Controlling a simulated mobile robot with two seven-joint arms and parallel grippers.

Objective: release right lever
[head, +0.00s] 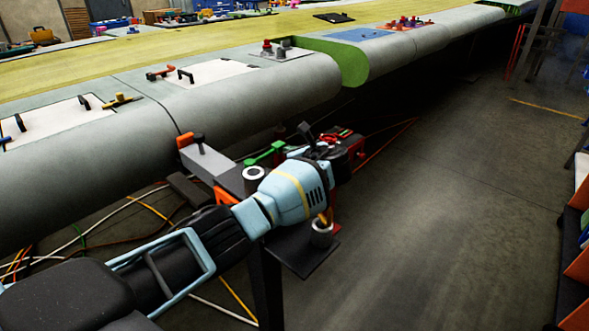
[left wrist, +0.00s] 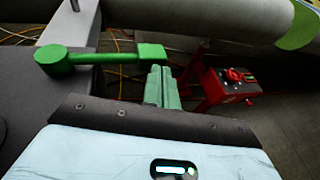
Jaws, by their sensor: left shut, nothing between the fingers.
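A green lever (left wrist: 100,58) lies across the upper left of the left wrist view, with a round hub at its left end and a flat paddle at its right end. In the head view the green lever (head: 265,153) shows beside the wing's front edge. My left gripper (left wrist: 160,72) is shut and empty. Its pale green fingertips appear just below the paddle end; I cannot tell whether they touch it. In the head view my light blue wrist partly hides the area around the fingers. My right gripper is in neither view.
A grey bracket with an orange end (head: 205,160) stands at the wing edge (head: 240,105). A red stand with a control box (left wrist: 228,85) is right of my fingers. Cables lie on the floor below. Open floor (head: 450,220) extends to the right.

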